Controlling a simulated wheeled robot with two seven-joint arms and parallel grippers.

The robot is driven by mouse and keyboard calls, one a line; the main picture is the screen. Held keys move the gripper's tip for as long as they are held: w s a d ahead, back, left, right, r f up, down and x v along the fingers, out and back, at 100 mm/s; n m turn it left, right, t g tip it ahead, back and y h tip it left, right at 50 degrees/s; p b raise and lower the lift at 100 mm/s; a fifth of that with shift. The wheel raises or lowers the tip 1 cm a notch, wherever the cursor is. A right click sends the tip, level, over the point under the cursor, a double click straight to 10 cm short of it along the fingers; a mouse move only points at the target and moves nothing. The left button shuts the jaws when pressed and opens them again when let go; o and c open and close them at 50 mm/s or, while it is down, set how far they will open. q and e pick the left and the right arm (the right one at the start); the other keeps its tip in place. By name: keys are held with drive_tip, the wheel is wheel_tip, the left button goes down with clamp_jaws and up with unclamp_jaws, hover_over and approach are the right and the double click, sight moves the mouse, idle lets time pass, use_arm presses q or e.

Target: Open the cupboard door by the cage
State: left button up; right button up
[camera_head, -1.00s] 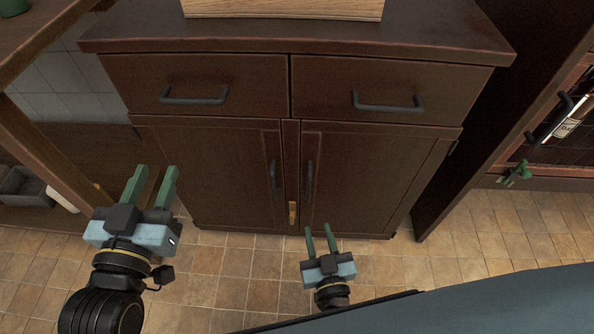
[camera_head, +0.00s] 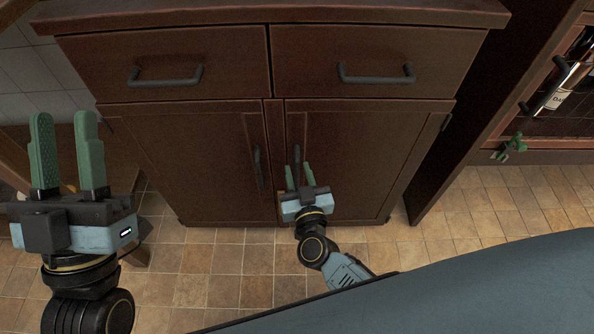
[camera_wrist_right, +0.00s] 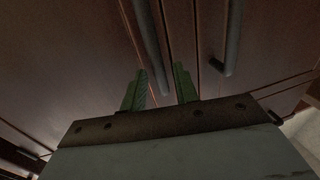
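The dark wooden cupboard (camera_head: 342,147) has two doors below two drawers. Its right door, on the side of the caged bottle, has an upright dark handle (camera_head: 297,130), partly hidden by my right gripper. The left door (camera_head: 195,160) has a similar handle (camera_head: 258,167). Both doors look shut. My right gripper (camera_head: 299,177) is open in front of the right door's handle. In the right wrist view a dark handle (camera_wrist_right: 148,45) shows between the open fingers; contact cannot be told. My left gripper (camera_head: 67,155) is open and empty at the left.
The wine cage (camera_head: 560,128), holding a bottle (camera_head: 568,80), stands at the right with a dark handle and a small green item (camera_head: 512,148) on its front. A dark upright panel (camera_head: 455,165) separates it from the cupboard. Tiled floor (camera_head: 215,285) is clear before the cupboard.

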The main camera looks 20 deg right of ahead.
drive_tip(key=shift+w+d, duration=0.1)
drive_tip(key=shift+w, duration=0.85)
clamp_jaws()
